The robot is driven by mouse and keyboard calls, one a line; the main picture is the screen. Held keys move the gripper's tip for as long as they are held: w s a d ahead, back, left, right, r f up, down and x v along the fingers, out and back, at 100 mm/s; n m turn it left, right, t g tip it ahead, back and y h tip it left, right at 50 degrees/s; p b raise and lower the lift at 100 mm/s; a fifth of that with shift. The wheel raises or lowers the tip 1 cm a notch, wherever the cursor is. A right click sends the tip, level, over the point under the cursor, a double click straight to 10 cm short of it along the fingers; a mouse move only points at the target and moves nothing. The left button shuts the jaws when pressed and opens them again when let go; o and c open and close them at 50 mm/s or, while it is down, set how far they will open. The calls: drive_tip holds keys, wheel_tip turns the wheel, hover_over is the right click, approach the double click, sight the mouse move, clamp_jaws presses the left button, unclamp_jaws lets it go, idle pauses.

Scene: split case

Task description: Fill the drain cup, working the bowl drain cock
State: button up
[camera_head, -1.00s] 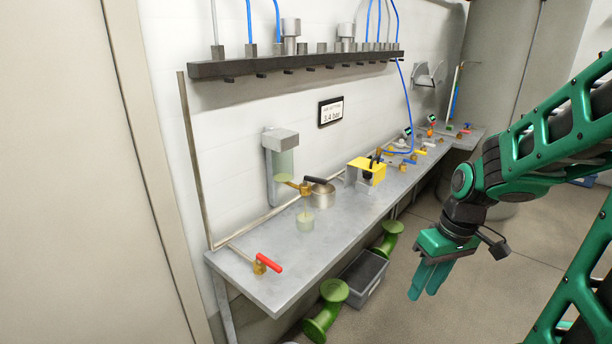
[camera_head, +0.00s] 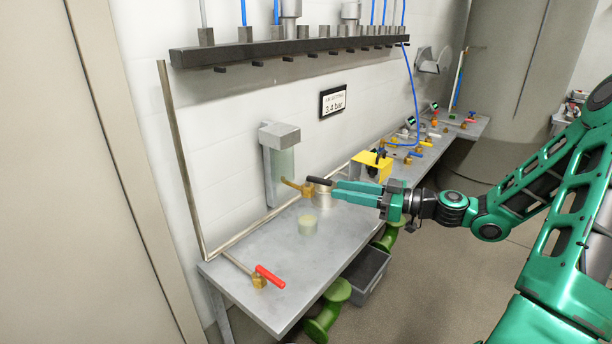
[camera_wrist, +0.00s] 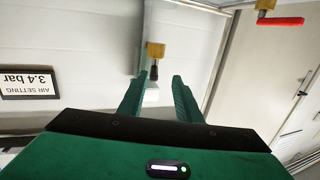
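A red-handled valve (camera_head: 268,275) is at the bench's near end, and a yellow bracket (camera_head: 371,167) is farther along. A sign (camera_head: 333,99) reads 3.4 bar. The front of the bench (camera_head: 265,245) has free room.

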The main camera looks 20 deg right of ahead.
sight(310, 176)
drive_tip(key=shift+w+d+r+t, duration=0.2)
drive_tip(key=shift+w+r+t, duration=0.1)
drive_tip(key=shift+w+r, duration=0.05)
drive_tip(key=x, duration=1)
drive_tip(key=shift+w+a+r, duration=0.15)
drive_tip(key=shift+w+a, duration=0.1)
drive_tip(key=shift+w, duration=0.05)
clamp_jaws()
drive_tip(key=shift+d, duration=0.1)
